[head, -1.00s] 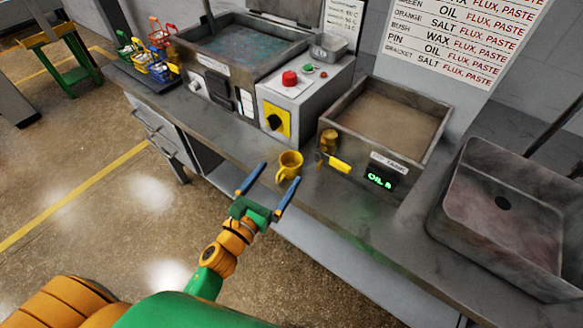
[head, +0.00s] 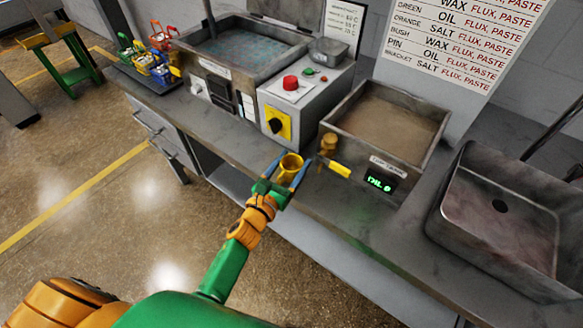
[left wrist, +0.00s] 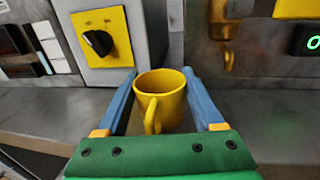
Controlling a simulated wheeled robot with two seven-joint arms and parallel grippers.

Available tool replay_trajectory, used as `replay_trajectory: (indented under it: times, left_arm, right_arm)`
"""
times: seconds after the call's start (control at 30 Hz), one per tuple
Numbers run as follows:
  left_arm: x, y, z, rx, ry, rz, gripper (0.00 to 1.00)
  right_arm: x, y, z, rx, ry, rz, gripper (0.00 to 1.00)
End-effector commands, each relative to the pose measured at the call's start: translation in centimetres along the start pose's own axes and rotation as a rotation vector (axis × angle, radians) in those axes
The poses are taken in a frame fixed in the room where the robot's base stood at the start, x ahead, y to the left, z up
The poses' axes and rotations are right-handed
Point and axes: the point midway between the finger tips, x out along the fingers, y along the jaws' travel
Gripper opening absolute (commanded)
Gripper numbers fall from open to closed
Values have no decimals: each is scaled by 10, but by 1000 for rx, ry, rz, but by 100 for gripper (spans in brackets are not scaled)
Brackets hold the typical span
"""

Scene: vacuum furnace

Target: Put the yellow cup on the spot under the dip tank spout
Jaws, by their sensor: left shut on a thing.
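The yellow cup (head: 291,167) stands upright near the front edge of the counter, left of the dip tank. My left gripper (head: 288,170) is shut on it, with one blue finger on each side. In the left wrist view the cup (left wrist: 161,97) sits between the fingers with its handle towards the gripper's green palm. The dip tank (head: 385,122) has a brass spout (head: 328,144) with a yellow lever (head: 340,170) on its front, to the right of the cup. The spot under the spout is not clearly visible. My right gripper is out of view.
A grey control box (head: 300,100) with a red button and a yellow-plated knob stands behind the cup. A sink (head: 500,215) is at the right. Another tank (head: 240,55) and small coloured baskets (head: 155,65) are at the left. The counter's front edge is close to the gripper.

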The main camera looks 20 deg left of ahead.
Motion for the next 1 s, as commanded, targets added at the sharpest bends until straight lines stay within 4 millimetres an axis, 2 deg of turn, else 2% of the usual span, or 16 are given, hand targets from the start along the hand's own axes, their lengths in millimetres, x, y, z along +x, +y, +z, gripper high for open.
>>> replay_trajectory:
  times: [0.27,0.37,0.43,0.63,0.8,0.9,1.0]
  left_arm:
    - [0,0,7,3,-1,0,3]
    - [0,0,24,6,-1,-2,3]
    - [-3,0,42,5,-3,-2,3]
    - [-50,-8,96,4,1,-5,3]
    - [-101,-16,110,-1,5,-2,3]
    - [-122,-19,119,-1,5,-1,3]
    - [-133,-20,125,-1,3,-1,3]
  right_arm:
    - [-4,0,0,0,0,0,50]
    - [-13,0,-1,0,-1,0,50]
    - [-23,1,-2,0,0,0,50]
    - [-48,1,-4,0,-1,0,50]
    - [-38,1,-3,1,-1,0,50]
    - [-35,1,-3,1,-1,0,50]
    - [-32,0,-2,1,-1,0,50]
